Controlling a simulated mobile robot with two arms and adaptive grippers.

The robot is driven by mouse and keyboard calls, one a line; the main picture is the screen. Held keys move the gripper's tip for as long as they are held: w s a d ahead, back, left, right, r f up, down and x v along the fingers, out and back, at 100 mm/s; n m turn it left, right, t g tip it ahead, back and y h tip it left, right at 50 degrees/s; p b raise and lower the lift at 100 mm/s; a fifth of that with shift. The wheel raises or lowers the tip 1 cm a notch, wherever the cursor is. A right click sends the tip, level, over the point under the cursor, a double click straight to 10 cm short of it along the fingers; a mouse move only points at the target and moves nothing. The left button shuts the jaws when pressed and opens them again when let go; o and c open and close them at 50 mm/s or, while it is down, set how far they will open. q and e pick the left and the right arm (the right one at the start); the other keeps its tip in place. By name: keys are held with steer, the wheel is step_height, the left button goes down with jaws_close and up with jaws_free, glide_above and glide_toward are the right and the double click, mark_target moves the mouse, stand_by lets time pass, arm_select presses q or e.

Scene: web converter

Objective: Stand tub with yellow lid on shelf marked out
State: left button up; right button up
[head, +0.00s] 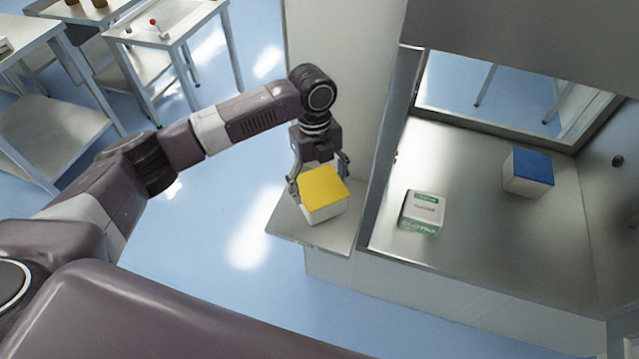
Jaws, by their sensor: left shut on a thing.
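The tub with the yellow lid (323,193) is a white, box-shaped tub, seen at the middle of the head view. My left gripper (318,183) is shut on it from above, with a finger at either side. The tub is over or on a small grey shelf (285,222) that juts out beside the metal cabinet. I cannot tell whether its base touches the shelf. No marking on the shelf can be read. My right gripper is not in view.
Inside the metal cabinet (465,255) stand a white and green box (422,213) and a white tub with a blue lid (528,172). A wall panel (345,75) rises behind my left gripper. Metal tables (160,25) stand at the upper left. The blue floor between is clear.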

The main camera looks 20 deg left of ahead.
arm_select(q)
steer(key=shift+f, duration=0.25)
steer(key=shift+f, duration=0.15)
steer(key=o, duration=1.2)
steer(key=r+b, duration=0.1)
steer(key=r, duration=0.2)
steer(key=r+b, duration=0.1)
steer(key=r, duration=0.3)
steer(key=w+r+b, duration=0.1)
steer(key=r, duration=0.3)
steer(key=shift+a+b, duration=0.4)
steer(key=shift+a+r, duration=0.1)
steer(key=shift+r, duration=0.55)
